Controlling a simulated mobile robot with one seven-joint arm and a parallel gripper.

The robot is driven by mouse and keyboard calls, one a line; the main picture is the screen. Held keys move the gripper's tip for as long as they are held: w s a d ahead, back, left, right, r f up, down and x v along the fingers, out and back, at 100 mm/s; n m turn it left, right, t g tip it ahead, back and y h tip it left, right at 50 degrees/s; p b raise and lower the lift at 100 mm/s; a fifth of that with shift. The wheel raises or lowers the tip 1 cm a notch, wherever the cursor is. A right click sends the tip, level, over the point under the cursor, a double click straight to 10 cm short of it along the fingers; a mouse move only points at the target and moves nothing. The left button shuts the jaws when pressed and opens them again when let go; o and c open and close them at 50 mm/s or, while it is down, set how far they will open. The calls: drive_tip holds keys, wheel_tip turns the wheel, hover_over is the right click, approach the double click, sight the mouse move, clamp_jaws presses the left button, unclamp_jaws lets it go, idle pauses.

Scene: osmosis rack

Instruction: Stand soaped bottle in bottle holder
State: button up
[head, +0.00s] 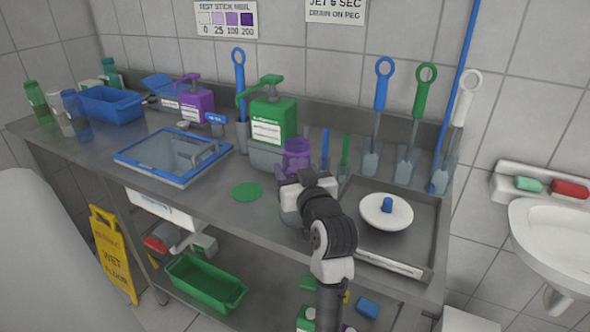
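A translucent purple bottle (297,153) shows upright just beyond my gripper (303,180), at the middle of the steel counter. My gripper's body hides the bottle's lower part. The fingertips are hidden too, so I cannot tell whether they are closed on the bottle. A grey rounded piece (290,216) shows below and left of the gripper; I cannot tell whether it is a bottle holder. I see no soap clearly on the bottle. A blue bottle (76,116) and a green bottle (38,103) stand at the far left.
A green-pump dispenser (273,122) stands close behind the purple bottle. Left are a blue-framed tray (172,154) and blue bin (112,105). A flat green disc (247,192) lies on the counter.

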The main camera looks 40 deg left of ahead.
drive_tip(key=shift+f, duration=0.35)
idle(0.4)
drive_tip(key=o, duration=1.5)
drive_tip(key=shift+d, duration=0.1)
drive_tip(key=shift+v, duration=4.95)
drive_tip(key=shift+s, duration=0.1)
